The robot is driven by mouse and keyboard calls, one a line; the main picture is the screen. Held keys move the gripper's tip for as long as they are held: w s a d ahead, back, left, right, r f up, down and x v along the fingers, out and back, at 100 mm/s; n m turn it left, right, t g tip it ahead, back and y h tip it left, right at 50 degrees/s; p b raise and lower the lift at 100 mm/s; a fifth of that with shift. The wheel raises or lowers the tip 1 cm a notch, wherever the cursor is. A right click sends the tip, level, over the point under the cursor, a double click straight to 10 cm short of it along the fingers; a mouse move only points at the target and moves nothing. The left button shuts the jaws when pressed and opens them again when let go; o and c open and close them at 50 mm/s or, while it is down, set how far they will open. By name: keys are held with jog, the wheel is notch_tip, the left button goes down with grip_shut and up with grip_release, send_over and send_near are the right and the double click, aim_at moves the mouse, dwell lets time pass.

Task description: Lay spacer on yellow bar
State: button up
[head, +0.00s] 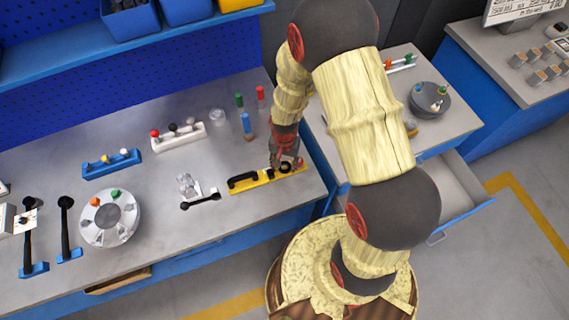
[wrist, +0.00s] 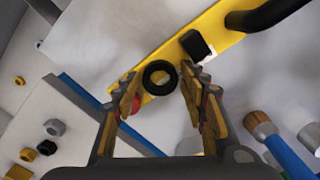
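The yellow bar (head: 262,180) lies on the grey workbench near its right end and carries a black handle. In the wrist view the bar (wrist: 222,38) runs from top right to lower left, with a black block on it. The spacer, a black ring (wrist: 160,64), shows between my gripper's fingertips (wrist: 160,84), over the bar. Small gaps seem to show between the ring and both fingers. Whether the ring touches the bar is unclear. In the head view my gripper (head: 284,164) points down at the bar's right end, and its fingertips are partly hidden.
A black-handled tool (head: 200,201) and a clear piece (head: 188,186) lie left of the bar. A white rack (head: 180,137) and a round grey tray (head: 108,230) are further left. An open drawer (head: 455,190) is at right.

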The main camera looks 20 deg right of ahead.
jog(key=shift+o, duration=0.9)
notch_tip(320, 180, up, 12)
jog(key=p, duration=0.2)
notch_tip(320, 180, up, 16)
jog(key=n+t, duration=0.2)
jog(key=n, duration=0.1)
send_over(285, 167)
jog(key=s, duration=0.2)
jog(key=s+r+n+t, duration=0.3)
jog(key=s+r+n, duration=0.1)
jog(key=s+r, duration=0.8)
notch_tip(285, 167, up, 3)
jog(key=shift+r+n+t, duration=0.1)
jog(key=shift+n+t, duration=0.2)
jog(key=shift+w, duration=0.15)
